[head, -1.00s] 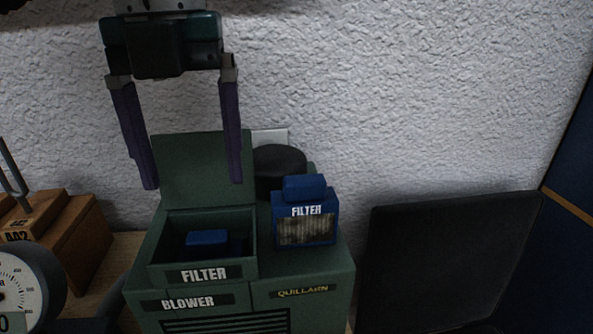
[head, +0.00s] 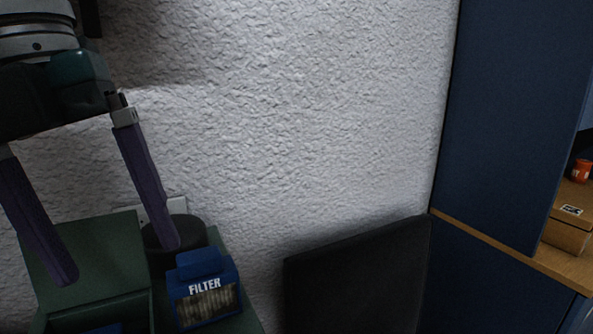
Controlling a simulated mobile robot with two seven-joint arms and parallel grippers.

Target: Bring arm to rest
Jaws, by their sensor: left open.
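My left gripper (head: 122,265) is at the left of the head view, its two long purple fingers spread apart and pointing down. Nothing is between the fingers. It hangs in front of the raised lid of the green blower box (head: 240,322). Its right fingertip appears close to the black round cap and the blue filter block; I cannot tell whether it touches. The blue block labelled FILTER (head: 206,290) stands on top of the box. My right gripper is out of view.
The raised green lid (head: 95,256) and the black round cap (head: 186,238) are near the fingers. A dark panel (head: 352,282) stands right of the box. A blue cabinet (head: 505,120) and a wooden shelf (head: 480,238) are at the right. White wall is behind.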

